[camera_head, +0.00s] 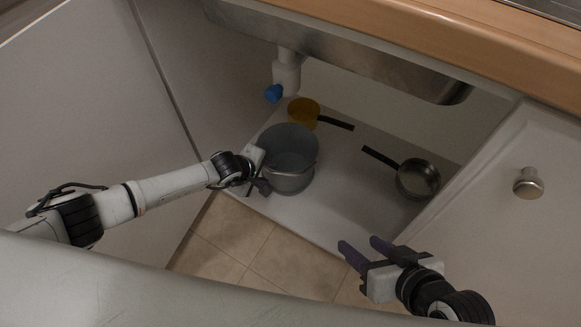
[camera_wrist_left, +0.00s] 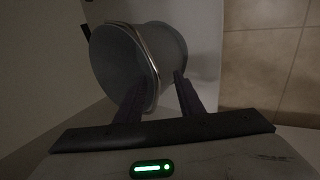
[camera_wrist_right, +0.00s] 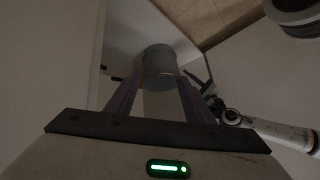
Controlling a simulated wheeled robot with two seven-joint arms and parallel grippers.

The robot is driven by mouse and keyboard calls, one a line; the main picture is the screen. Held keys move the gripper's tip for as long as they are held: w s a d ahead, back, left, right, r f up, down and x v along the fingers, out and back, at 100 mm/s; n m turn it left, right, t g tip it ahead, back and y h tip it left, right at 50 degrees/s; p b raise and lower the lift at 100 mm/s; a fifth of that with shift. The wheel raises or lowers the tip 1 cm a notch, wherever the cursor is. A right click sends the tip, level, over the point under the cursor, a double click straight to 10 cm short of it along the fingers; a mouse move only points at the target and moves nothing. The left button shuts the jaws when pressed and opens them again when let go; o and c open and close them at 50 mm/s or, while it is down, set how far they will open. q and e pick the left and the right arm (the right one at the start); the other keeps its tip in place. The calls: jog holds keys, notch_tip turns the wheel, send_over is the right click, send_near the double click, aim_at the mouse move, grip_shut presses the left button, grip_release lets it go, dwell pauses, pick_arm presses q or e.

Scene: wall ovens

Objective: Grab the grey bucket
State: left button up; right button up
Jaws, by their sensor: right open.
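The grey bucket (camera_head: 290,150) stands upright on the white cabinet floor under the sink, its opening facing up and a thin metal handle at its rim. My left gripper (camera_head: 258,187) is at the bucket's near left side. In the left wrist view the bucket (camera_wrist_left: 170,58) fills the space ahead; one finger overlaps its rim and opening, the other lies by its outer wall. Whether the fingers press on it is unclear. My right gripper (camera_head: 358,252) is open and empty, in front of the cabinet to the right, with the bucket (camera_wrist_right: 159,68) ahead in its wrist view.
A yellow pan (camera_head: 303,111) with a black handle lies behind the bucket. A metal saucepan (camera_head: 418,179) sits to the right. A white drain pipe with a blue cap (camera_head: 273,93) hangs above. A door with a round knob (camera_head: 528,183) is at the right. Tiled floor (camera_head: 235,240) lies in front.

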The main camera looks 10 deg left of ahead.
aim_at(269, 172)
pick_arm(q)
jog(key=b+x, duration=0.1)
jog(key=x, duration=0.2)
jog(key=shift+s, duration=0.1)
jog(key=shift+r, duration=0.1)
pick_arm(e)
jog(key=shift+w+a+r+t+y, duration=0.45)
jog(key=shift+w+r, duration=0.2)
jog(key=shift+w, duration=0.1)
pick_arm(q)
grip_shut()
jog(key=shift+s+a+f, duration=0.1)
jog(key=shift+s+f, duration=0.1)
jog(key=shift+f, duration=0.05)
jog(key=shift+w+r, duration=0.2)
